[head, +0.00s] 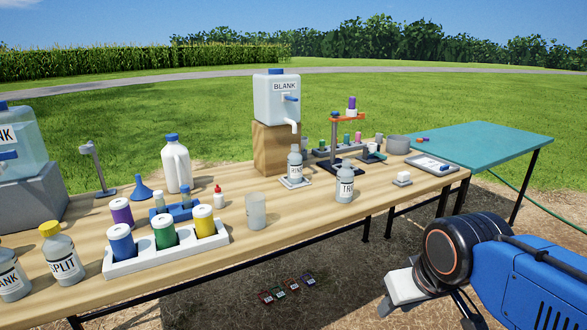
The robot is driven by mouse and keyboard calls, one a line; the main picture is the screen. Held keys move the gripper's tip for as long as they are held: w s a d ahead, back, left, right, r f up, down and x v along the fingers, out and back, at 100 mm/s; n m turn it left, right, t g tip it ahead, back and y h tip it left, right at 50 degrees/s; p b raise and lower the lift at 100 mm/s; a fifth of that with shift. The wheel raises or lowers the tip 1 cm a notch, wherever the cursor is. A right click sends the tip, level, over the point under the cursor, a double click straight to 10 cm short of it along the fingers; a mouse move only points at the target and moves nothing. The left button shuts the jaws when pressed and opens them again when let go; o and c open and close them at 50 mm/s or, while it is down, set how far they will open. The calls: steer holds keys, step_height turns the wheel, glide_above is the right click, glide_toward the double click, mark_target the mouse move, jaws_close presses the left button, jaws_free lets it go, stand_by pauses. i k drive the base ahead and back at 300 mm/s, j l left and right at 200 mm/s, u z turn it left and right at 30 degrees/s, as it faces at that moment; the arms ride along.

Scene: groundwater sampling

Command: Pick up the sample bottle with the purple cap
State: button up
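A small bottle with a purple cap (351,102) shows at the back right of the wooden table, at the top of a stand with an orange upper part (348,118). It is too small to tell how it rests there. A larger purple cylinder with a white top (121,213) stands at the left, behind a white tray. My gripper (425,312) is at the bottom right, in front of and below the table edge, far from the purple-capped bottle. It is partly cut off by the frame, and I cannot tell whether its fingers are open.
The white tray (112,268) holds blue, green and yellow cylinders. A BLANK jug (276,101) stands on a wooden block (268,147). Labelled bottles (345,182) stand near the front edge. A rack of small capped bottles (330,150) stands near the stand. A teal table (480,143) is at the right.

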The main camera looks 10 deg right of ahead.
mark_target(295, 160)
steer(key=i+l+u, duration=0.25)
steer(key=l, duration=0.15)
steer(key=l+u, duration=0.55)
steer(key=l, duration=0.3)
